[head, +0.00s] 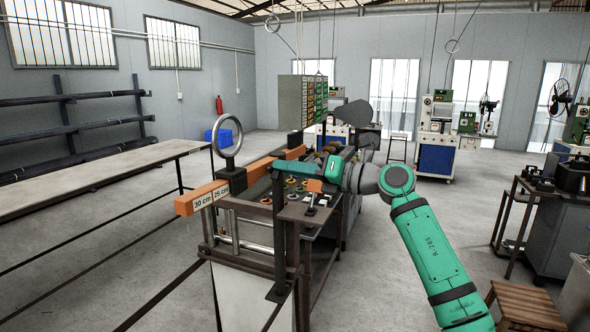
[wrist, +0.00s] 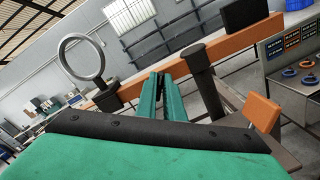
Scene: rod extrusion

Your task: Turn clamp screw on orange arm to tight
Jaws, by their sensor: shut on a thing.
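The orange arm (head: 200,197) bears 30 cm and 25 cm labels and lies across the bench frame. In the wrist view the orange arm (wrist: 238,42) crosses behind my fingertips. A large grey ring (head: 227,139) stands upright on a black block (head: 232,181) on this arm; the ring (wrist: 81,58) is left of my fingers in the wrist view and apart from them. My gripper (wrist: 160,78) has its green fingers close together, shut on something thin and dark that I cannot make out. A dark flat-headed post (wrist: 195,62) stands just right of the fingers.
A dark upright lever (head: 279,235) is at the bench's near end. A long table (head: 100,183) is on the left. A wooden stool (head: 528,303) and a machine cabinet (head: 555,235) are on the right. The floor between table and bench is mostly clear.

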